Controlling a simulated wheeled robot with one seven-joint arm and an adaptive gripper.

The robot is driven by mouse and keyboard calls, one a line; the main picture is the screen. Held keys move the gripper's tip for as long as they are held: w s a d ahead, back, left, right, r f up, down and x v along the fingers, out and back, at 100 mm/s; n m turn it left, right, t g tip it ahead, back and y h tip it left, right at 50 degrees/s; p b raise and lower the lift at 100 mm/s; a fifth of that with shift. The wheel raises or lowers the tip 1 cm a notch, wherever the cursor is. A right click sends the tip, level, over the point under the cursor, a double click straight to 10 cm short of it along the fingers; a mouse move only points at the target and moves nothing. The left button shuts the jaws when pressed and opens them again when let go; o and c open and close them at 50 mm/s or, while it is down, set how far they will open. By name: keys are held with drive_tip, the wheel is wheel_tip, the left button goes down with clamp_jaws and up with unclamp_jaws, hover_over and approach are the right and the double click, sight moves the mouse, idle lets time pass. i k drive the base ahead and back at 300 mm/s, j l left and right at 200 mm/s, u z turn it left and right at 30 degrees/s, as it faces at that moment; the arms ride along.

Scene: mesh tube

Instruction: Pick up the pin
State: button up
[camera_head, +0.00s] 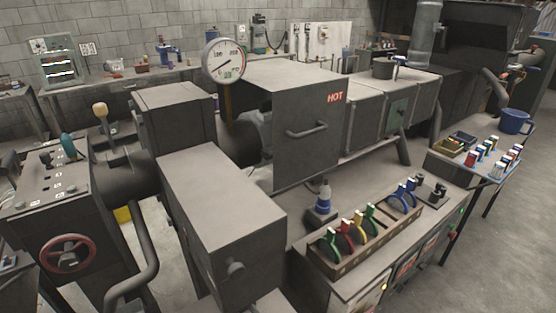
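I cannot make out with certainty which item is the pin. A wooden rack (345,264) on the same bench holds several ring-shaped pieces in green, red, yellow and blue. Several small upright pieces with coloured parts (492,150) stand on the side table at the right. Their details are too small to read. My gripper is not in view.
A large grey box with a "HOT" panel (310,128) fills the middle. A grey box (222,220) stands in front of it. A round dial (224,62) rises behind. A red handwheel (68,253) is at left. Open floor (500,260) lies at the right.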

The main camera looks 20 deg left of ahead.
sight(439, 185)
drive_tip(key=u, duration=2.2)
drive_tip(key=z, duration=2.2)
drive_tip(key=i+l, duration=0.2)
drive_tip(key=i, duration=0.3)
drive_tip(key=i+l+z, duration=0.15)
drive_tip(key=i, duration=0.35)
drive_tip(key=i+l, duration=0.2)
drive_tip(key=i, duration=0.35)
drive_tip(key=i+l+z, duration=0.1)
drive_tip(key=i, duration=0.4)
